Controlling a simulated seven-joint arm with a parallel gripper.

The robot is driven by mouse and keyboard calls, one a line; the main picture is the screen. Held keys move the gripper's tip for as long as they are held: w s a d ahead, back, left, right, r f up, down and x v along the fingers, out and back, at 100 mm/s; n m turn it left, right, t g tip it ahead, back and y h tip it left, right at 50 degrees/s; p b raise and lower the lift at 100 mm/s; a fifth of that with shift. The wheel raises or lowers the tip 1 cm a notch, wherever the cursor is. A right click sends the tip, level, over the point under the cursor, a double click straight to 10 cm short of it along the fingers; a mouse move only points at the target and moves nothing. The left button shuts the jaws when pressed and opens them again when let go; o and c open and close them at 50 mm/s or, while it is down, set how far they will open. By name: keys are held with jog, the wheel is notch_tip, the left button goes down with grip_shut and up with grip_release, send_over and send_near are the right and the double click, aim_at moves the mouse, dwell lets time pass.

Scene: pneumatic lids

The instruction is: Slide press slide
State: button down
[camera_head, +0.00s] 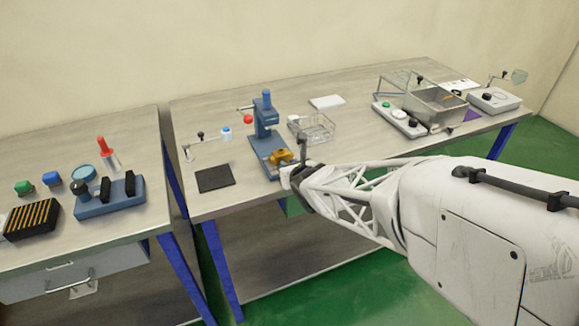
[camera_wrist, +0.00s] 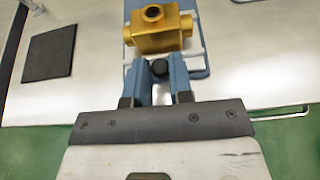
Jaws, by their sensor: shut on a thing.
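The blue press (camera_head: 265,125) stands upright near the front edge of the right-hand table, with a lever ending in a red ball at its side. A brass fitting (camera_head: 281,157) sits on the pale slide at the front of the press base; the fitting also shows in the wrist view (camera_wrist: 160,35). A black knob (camera_wrist: 160,69) is at the near end of the slide. My gripper (camera_wrist: 160,76) is shut on this knob, just in front of the fitting. In the head view my gripper (camera_head: 288,173) is small, and the knob is hidden.
A dark square mat (camera_head: 215,179) lies left of the press. A clear wire-like basket (camera_head: 312,128) stands to its right, with a white block (camera_head: 327,102) behind. A metal tank (camera_head: 434,103) and control boxes are farther right. The left table holds a blue fixture (camera_head: 110,196).

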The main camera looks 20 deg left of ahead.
aim_at(284, 149)
jog(key=shift+w+a+r, duration=0.1)
jog(key=shift+w+a, duration=4.05)
jog(key=c, duration=1.1)
grip_release()
jog(key=shift+o, duration=0.2)
jog(key=shift+s+d, duration=0.15)
jog(key=shift+v, duration=3.7)
jog(key=shift+d+r, duration=0.1)
